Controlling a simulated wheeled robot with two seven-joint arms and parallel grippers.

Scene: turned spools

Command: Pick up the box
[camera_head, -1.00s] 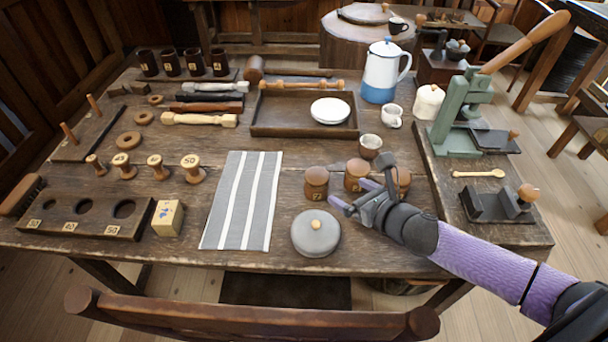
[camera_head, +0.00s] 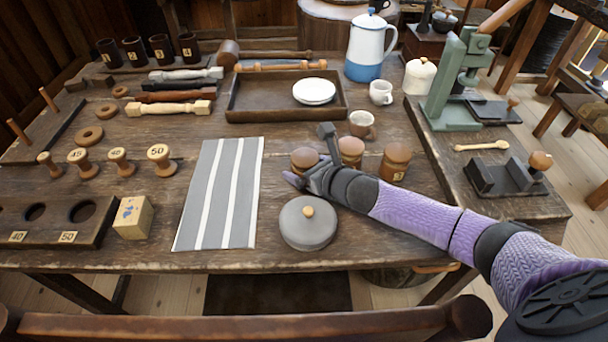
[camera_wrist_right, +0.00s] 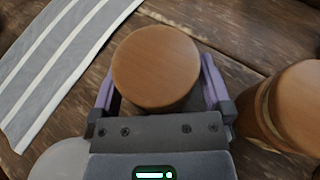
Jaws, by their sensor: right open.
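Three round turned wooden boxes with lids stand in a group right of the striped cloth: a left one (camera_head: 305,158), a middle one (camera_head: 351,150) and a right one (camera_head: 396,163). A small pale yellow wooden block-like box (camera_head: 133,217) stands at the front left. My right gripper (camera_head: 298,179) is at the left round box. In the right wrist view that box's round lid (camera_wrist_right: 155,68) lies between the two purple fingers, which are open on either side of it; I cannot tell whether they touch it. My left gripper is not in view.
A grey round lidded pot (camera_head: 308,224) stands just in front of my right gripper. A striped cloth (camera_head: 221,195) lies to its left. Another round box (camera_wrist_right: 285,105) is close on the right.

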